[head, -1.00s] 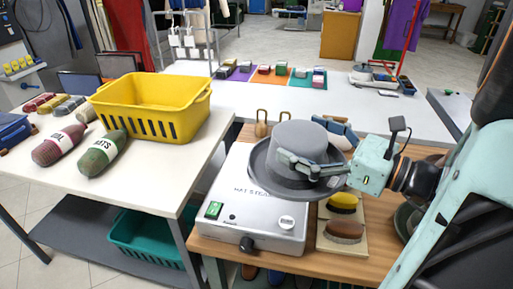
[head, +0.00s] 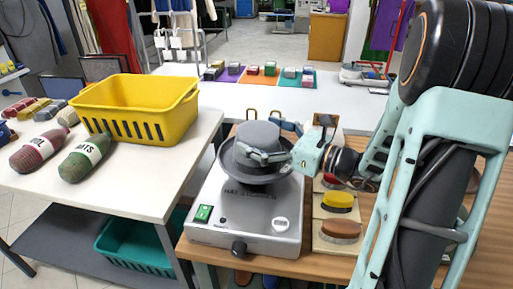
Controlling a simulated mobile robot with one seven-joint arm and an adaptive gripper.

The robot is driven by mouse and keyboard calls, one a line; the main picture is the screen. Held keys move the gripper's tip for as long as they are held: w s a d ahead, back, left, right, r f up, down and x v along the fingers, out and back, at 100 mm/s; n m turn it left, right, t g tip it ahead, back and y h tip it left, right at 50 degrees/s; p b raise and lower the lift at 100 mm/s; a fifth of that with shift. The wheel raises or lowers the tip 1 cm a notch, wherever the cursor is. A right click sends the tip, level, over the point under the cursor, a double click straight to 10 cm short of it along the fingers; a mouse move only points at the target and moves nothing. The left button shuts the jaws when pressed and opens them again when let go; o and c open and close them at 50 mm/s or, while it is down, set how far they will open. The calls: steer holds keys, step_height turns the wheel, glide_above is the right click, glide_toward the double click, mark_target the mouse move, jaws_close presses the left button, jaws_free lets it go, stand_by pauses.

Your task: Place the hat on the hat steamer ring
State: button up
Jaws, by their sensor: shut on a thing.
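The grey hat (head: 256,136), with its crown up and brim spread, is over the top of the silver hat steamer (head: 237,225) in the head view. My gripper (head: 266,142) reaches in from the right and is shut on the hat's crown, with one finger in front and the other partly hidden behind. The brim covers the steamer ring, so I cannot tell whether the hat touches it. The brim looks about level. A green switch, a round dial and a black knob show on the steamer's front.
Brushes (head: 339,230) lie on a board right of the steamer. The white table (head: 135,180) at left bears a yellow basket (head: 140,108) and two labelled bottle-shaped things. Brass-coloured loops stand behind the hat. My arm covers much of the wooden table's right side.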

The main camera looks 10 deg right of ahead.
steer(key=shift+w+f, duration=0.15)
steer(key=shift+f, duration=0.1)
steer(key=shift+w+a+f+b, duration=0.15)
steer(key=shift+f+b, duration=0.1)
steer(key=shift+f, duration=0.65)
steer(key=shift+w+d+f+b, duration=0.15)
steer(key=shift+f+b, duration=0.1)
steer(key=shift+f, duration=0.6)
steer(key=shift+a+f, duration=0.1)
steer(key=shift+f, duration=0.15)
steer(key=o, duration=0.9)
steer(key=shift+c, duration=0.2)
steer(key=shift+r, duration=0.25)
steer(key=v, duration=1.2)
steer(key=shift+p, duration=0.4)
